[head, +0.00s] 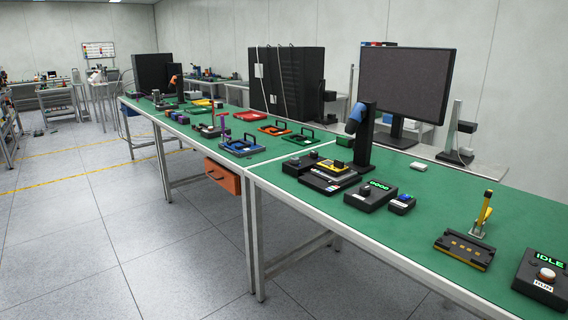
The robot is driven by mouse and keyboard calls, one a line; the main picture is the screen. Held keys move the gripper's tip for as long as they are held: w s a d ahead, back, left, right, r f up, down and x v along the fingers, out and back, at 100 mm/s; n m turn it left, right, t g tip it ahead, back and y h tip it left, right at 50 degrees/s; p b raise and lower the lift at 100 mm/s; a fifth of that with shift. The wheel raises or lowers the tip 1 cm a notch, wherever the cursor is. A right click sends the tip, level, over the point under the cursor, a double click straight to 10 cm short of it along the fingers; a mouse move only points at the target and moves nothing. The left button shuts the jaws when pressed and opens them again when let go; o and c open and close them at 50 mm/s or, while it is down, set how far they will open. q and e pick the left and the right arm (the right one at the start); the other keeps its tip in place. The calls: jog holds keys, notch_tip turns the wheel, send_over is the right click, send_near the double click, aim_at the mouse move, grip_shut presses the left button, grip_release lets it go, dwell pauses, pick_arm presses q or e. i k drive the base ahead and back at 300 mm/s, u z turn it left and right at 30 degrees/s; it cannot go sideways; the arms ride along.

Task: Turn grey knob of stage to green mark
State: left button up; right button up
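A black stage-like unit (328,184) with a yellow-framed plate (334,167) on top stands on the green bench, near the middle of the head view. A low black box (297,166) with a small dark knob (314,155) sits at its left. I cannot tell which of these is the stage with the grey knob, and no green mark can be made out at this size. Neither of my grippers is in view.
The green bench (430,215) runs from far left to near right. A monitor (406,84) and a scanner stand (366,140) stand behind. A yellow-handled clamp fixture (465,248) and an "IDLE" box (541,283) are at right. The grey floor (110,240) in front is clear.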

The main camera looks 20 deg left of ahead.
aim_at(293, 160)
jog(key=u, duration=0.6)
jog(key=i, duration=0.7)
jog(key=u, duration=0.5)
